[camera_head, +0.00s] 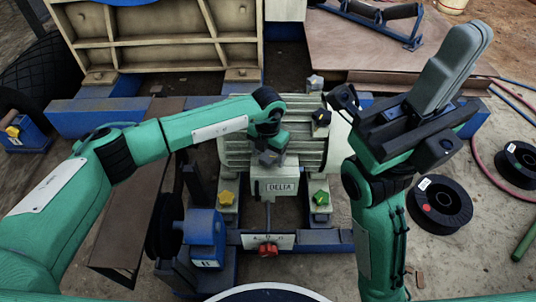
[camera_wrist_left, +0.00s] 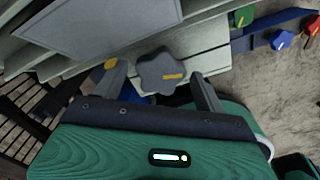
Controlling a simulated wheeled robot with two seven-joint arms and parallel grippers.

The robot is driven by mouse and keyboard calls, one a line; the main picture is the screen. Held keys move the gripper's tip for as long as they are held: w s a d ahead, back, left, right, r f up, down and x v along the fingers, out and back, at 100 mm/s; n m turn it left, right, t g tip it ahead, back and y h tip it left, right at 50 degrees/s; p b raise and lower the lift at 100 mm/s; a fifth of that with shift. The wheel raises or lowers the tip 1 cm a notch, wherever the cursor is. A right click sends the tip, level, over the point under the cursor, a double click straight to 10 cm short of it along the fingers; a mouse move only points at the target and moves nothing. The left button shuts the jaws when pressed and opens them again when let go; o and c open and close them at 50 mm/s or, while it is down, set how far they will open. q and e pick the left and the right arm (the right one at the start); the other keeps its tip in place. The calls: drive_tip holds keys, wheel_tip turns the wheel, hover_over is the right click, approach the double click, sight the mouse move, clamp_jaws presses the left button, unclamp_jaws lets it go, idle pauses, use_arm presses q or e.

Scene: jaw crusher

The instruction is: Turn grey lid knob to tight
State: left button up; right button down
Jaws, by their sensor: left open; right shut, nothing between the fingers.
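The grey lid knob (camera_wrist_left: 162,72) shows in the left wrist view, star-shaped with a yellow mark on its face. It sits on a pale housing. My left gripper (camera_head: 271,157) is open, its two fingers on either side of the knob; I cannot tell whether they touch it. In the head view the gripper is just above the pale box marked DELTA (camera_head: 281,187) and largely hides the knob. My right gripper (camera_head: 468,38) is shut and empty, raised at the right, well away from the box.
A yellow knob (camera_head: 227,198) and a green knob (camera_head: 321,198) flank the box. A red knob (camera_head: 268,249) is on a panel in front. Black (camera_head: 321,117) and pale grey (camera_head: 315,82) knobs are behind. A blue motor block (camera_head: 205,235) stands front left. Black spools (camera_head: 440,204) lie right.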

use_arm(q)
drive_tip(key=shift+c, duration=0.2)
drive_tip(key=c, duration=0.9)
drive_tip(key=shift+c, duration=0.2)
